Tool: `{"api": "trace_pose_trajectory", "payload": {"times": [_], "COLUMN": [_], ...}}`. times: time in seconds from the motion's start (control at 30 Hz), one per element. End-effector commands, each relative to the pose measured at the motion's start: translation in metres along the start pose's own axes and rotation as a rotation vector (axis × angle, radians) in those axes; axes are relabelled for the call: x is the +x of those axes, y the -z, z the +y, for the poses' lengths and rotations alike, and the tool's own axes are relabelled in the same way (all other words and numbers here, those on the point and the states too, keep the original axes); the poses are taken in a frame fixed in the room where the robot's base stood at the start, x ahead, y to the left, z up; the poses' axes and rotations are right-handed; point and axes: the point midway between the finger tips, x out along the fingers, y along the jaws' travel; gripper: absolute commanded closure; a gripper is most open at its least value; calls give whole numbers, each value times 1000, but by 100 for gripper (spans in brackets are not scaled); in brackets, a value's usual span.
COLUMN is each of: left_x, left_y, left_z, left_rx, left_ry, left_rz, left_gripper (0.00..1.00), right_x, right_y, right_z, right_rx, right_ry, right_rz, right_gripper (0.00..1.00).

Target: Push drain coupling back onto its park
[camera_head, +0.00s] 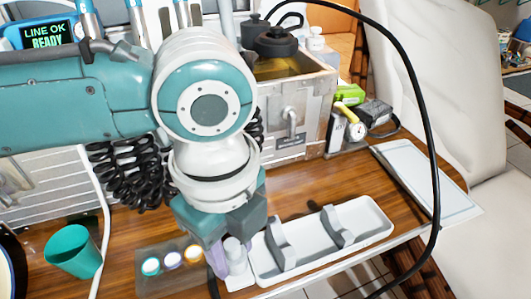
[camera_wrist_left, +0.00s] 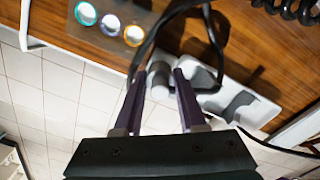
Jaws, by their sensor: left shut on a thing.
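My left gripper (camera_head: 228,256) points down at the front edge of the wooden counter, with a purple finger showing left of a pale upright coupling (camera_head: 236,251). In the left wrist view my gripper's purple fingers (camera_wrist_left: 163,76) close around the light-coloured coupling (camera_wrist_left: 159,80). A small white base (camera_head: 239,283), which looks like the park, lies just below the coupling. I cannot tell whether the coupling is fully seated on it. A dark hose (camera_wrist_left: 146,50) curves close by the fingers. My right gripper is in neither view.
A white tray (camera_head: 372,232) with grey cradles lies right beside the coupling. A metal box (camera_head: 290,112) stands behind. A black hose (camera_head: 429,150) arches over the right side.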

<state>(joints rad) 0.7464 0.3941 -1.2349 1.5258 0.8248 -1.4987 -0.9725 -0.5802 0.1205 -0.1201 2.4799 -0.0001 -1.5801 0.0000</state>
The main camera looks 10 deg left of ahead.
Motion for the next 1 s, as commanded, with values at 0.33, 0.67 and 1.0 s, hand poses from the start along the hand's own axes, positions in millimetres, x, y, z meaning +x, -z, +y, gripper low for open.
{"api": "trace_pose_trajectory", "payload": {"times": [0.33,0.67,1.0], "left_x": [4,7,7], "left_y": [0,0,0], "left_z": [0,0,0], "left_rx": [0,0,0], "left_ry": [-1,-1,-1], "left_rz": [0,0,0], "left_gripper": [100,58,25], "right_x": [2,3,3], "right_y": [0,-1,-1], "right_z": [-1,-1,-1], "right_rx": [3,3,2], "right_ry": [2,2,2], "right_rz": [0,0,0], "right_gripper": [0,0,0]}}
